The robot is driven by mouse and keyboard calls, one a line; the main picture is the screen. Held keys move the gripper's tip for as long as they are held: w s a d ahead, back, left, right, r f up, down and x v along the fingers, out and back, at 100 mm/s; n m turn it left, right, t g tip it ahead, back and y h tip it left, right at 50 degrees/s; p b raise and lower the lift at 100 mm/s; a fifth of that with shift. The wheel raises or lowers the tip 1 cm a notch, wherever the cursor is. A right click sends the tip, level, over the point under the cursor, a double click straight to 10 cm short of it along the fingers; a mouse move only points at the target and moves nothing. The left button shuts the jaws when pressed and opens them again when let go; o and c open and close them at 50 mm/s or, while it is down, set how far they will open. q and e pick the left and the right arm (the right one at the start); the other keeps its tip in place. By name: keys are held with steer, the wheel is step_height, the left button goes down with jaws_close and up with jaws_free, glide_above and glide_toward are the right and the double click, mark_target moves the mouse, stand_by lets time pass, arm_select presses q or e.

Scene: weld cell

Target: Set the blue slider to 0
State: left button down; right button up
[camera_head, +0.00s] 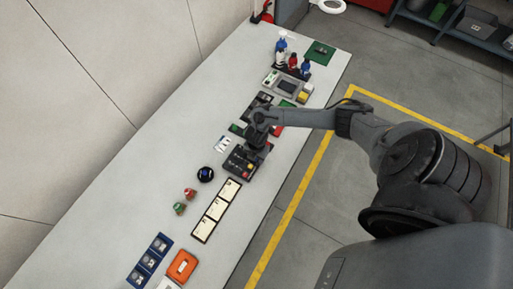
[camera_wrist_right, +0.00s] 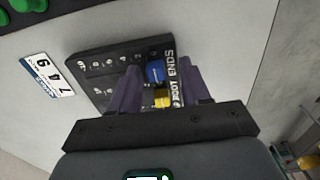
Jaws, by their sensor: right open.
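A dark control panel (camera_head: 238,164) lies on the long pale table, with my right gripper (camera_head: 253,150) low over its far side. In the right wrist view the panel (camera_wrist_right: 98,62) has rows of small dark controls with white marks, and white lettering along one edge. The blue slider knob (camera_wrist_right: 156,73) shows between the two fingers of my right gripper (camera_wrist_right: 160,68), which are apart; I cannot tell whether either touches it. A yellow knob (camera_wrist_right: 162,101) sits nearer the palm, also between the fingers. The slider's scale cannot be read. My left gripper is not in view.
A number plate (camera_wrist_right: 47,76) lies beside the panel. Cream cards in a dark frame (camera_head: 215,211), a round black dial (camera_head: 205,174), red and green knobs (camera_head: 180,208) and an orange box (camera_head: 181,267) lie nearer. Several devices and bottles stand farther along.

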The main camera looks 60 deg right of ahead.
step_height(320, 180, up, 11)
steer(key=shift+p, duration=0.45)
steer(key=shift+f, duration=0.1)
